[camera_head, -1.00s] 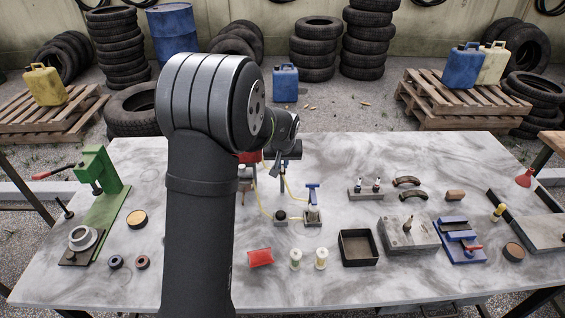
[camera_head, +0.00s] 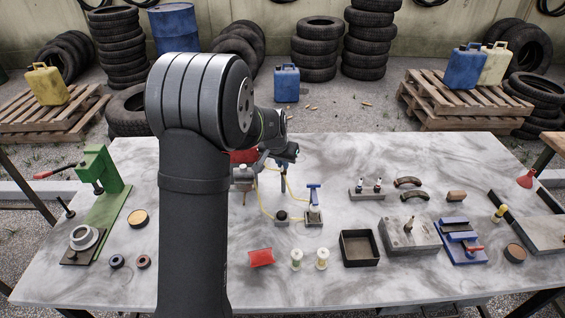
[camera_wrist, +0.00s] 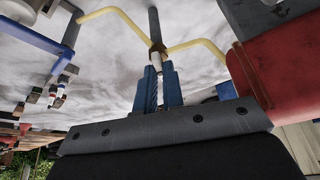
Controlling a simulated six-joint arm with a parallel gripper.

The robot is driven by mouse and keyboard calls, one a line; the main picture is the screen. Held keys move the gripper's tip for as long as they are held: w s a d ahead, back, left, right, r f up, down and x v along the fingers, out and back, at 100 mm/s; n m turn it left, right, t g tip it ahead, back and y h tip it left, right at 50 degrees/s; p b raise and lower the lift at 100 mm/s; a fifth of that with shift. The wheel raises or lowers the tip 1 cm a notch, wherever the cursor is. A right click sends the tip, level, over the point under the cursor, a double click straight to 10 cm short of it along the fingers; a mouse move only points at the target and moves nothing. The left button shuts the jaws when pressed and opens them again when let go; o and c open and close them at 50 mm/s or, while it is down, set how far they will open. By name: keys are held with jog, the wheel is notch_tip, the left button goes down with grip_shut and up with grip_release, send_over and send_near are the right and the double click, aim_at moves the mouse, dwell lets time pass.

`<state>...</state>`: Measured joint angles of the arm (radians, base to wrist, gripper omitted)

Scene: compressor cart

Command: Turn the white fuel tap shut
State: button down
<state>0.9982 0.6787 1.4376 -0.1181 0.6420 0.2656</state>
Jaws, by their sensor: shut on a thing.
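In the wrist view, my gripper (camera_wrist: 158,72) has its blue fingers closed together just below a brass-coloured fitting (camera_wrist: 157,49) on the fuel line. Yellow fuel tubes (camera_wrist: 187,46) run from this fitting to both sides, and a dark post rises beyond it. A narrow pale piece (camera_wrist: 140,93), which looks like part of the white fuel tap, shows against the fingers; the rest is hidden. In the head view, my gripper (camera_head: 284,156) is beside the red tank (camera_head: 244,156), above the yellow tubing. The tap cannot be made out there.
The red tank (camera_wrist: 288,70) stands close on the right in the wrist view. A blue-topped stand (camera_head: 313,196) is near the tubing. A red pouch (camera_head: 261,258), two spools and a black tray (camera_head: 359,248) lie in front. The marble tabletop between them is partly clear.

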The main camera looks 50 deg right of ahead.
jog(key=c, duration=1.5)
grip_release()
jog(key=shift+c, duration=0.2)
jog(key=shift+r, duration=0.1)
jog(key=v, duration=1.7)
jog(key=shift+r, duration=0.15)
